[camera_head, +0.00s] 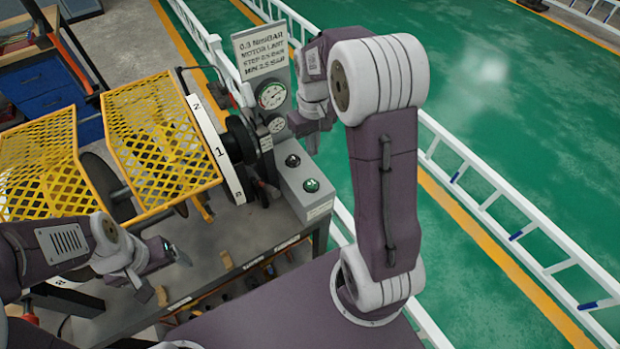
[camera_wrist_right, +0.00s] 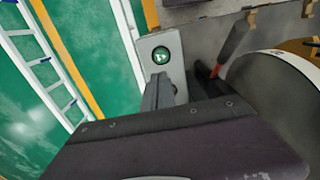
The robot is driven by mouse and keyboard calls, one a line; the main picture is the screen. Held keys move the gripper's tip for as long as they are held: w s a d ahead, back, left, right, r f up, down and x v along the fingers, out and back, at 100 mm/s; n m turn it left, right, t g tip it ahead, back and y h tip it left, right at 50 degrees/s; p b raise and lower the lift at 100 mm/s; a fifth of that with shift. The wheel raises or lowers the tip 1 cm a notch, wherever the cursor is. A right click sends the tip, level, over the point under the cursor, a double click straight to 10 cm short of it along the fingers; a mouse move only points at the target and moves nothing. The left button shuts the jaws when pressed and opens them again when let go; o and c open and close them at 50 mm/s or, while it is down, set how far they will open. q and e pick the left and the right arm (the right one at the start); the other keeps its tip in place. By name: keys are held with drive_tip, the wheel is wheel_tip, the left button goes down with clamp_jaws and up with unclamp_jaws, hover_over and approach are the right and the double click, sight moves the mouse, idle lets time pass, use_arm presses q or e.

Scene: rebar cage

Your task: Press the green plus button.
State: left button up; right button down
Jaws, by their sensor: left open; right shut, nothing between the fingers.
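The green button (camera_head: 311,185) sits on top of a grey control box (camera_head: 318,205) at the front right of the bench. Its pale symbol is too small to read for sure. The button also shows in the right wrist view (camera_wrist_right: 161,55), just beyond my fingertips. A dark button (camera_head: 293,160) is behind it on the same box. My right gripper (camera_head: 313,148) is shut and empty, above and behind the green button and apart from it in the head view. My left gripper (camera_head: 178,257) is open and empty over the bench at the lower left.
Pressure gauges (camera_head: 271,96) and a text sign (camera_head: 260,50) stand behind the box. A numbered white disc (camera_head: 217,150) and yellow mesh guards (camera_head: 160,140) are to the left. White railings (camera_head: 500,210) border the green floor on the right.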

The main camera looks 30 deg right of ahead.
sight(312, 183)
drive_tip(key=shift+f, duration=0.1)
wheel_tip(312, 183, down, 14)
drive_tip(key=shift+r+p, duration=0.1)
drive_tip(key=shift+p, duration=0.45)
